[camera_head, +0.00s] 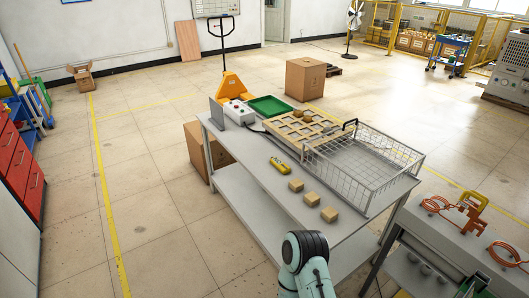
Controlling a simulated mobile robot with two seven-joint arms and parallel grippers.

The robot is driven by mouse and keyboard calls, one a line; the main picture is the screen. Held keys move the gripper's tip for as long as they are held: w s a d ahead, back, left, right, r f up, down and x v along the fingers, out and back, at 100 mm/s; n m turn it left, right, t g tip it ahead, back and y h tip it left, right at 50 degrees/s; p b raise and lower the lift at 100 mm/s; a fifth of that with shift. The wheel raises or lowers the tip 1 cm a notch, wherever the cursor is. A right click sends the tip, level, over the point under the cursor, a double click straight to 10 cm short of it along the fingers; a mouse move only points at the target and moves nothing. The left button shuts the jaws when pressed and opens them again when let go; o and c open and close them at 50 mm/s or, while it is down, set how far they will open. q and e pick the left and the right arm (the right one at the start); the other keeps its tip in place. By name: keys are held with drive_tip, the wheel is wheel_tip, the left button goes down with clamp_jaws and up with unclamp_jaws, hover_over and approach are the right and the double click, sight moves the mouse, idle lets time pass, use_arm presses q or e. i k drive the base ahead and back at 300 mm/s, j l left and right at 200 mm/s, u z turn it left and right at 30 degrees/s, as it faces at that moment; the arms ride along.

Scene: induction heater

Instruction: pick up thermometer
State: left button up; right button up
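A small yellow and black handheld device (280,166), which looks like the thermometer, lies flat on the grey workbench (262,202). It lies left of the wire basket and behind the small tan blocks, with nothing touching it that I can see. Neither of my grippers shows in the head view. Only links of my own arms show at the bottom edge, in front of the bench and at the lower right.
Several tan blocks (312,199) lie near the bench's front. A wire basket (370,160), a wooden compartment tray (297,128), a green tray (270,106) and a white control box (238,112) stand on it. A second bench (440,238) with copper coils (437,205) stands at right.

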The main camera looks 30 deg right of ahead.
sight(279, 164)
drive_tip(key=i+z, duration=0.1)
drive_tip(key=i, duration=0.7)
drive_tip(key=i+j+z, duration=0.15)
drive_tip(key=i, duration=0.65)
drive_tip(key=i+l, duration=0.15)
drive_tip(key=i, duration=0.5)
drive_tip(key=i+l+u, duration=0.1)
drive_tip(key=i, duration=0.5)
drive_tip(key=u, duration=7.15)
